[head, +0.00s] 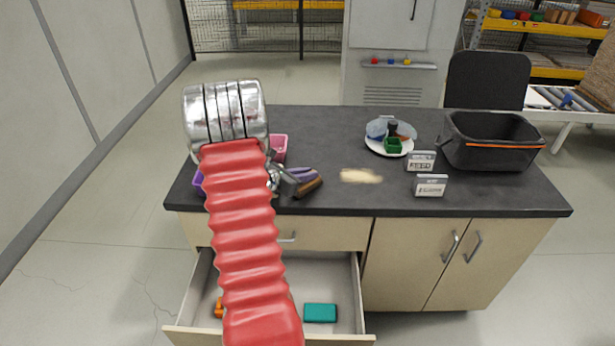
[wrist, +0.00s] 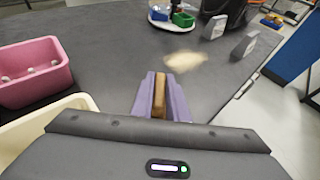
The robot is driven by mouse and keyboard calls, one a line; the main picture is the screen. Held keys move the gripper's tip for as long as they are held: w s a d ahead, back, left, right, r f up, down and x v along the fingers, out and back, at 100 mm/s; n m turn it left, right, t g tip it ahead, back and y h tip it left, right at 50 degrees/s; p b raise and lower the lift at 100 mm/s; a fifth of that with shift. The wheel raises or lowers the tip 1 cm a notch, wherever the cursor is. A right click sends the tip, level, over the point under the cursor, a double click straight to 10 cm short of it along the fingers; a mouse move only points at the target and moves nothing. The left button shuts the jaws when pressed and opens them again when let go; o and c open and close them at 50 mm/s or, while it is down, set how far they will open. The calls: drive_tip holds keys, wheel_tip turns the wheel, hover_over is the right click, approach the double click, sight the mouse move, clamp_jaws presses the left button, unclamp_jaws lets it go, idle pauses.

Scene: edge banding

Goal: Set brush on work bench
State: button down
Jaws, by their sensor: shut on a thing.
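My gripper (head: 303,180) has purple fingers and is shut on a brown brush (head: 309,187) at the left part of the dark work bench (head: 335,138), close to its front edge. In the wrist view my gripper (wrist: 162,100) has the brush (wrist: 159,98) between its two fingers, pointing away from me. The brush is over the bench top; I cannot tell whether it touches it. My arm hides part of the bench's left end.
A pale pile (head: 361,176) lies right of the brush. A plate (head: 378,149) with small containers, two label stands (head: 421,161) (head: 430,185) and a black crate (head: 492,142) stand farther right. A pink bin (wrist: 34,72) is at left. An open drawer (head: 340,285) juts out below.

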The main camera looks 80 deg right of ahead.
drive_tip(key=shift+f, duration=0.5)
drive_tip(key=c, duration=1.5)
unclamp_jaws()
drive_tip(key=shift+c, duration=0.2)
drive_tip(key=v, duration=1.2)
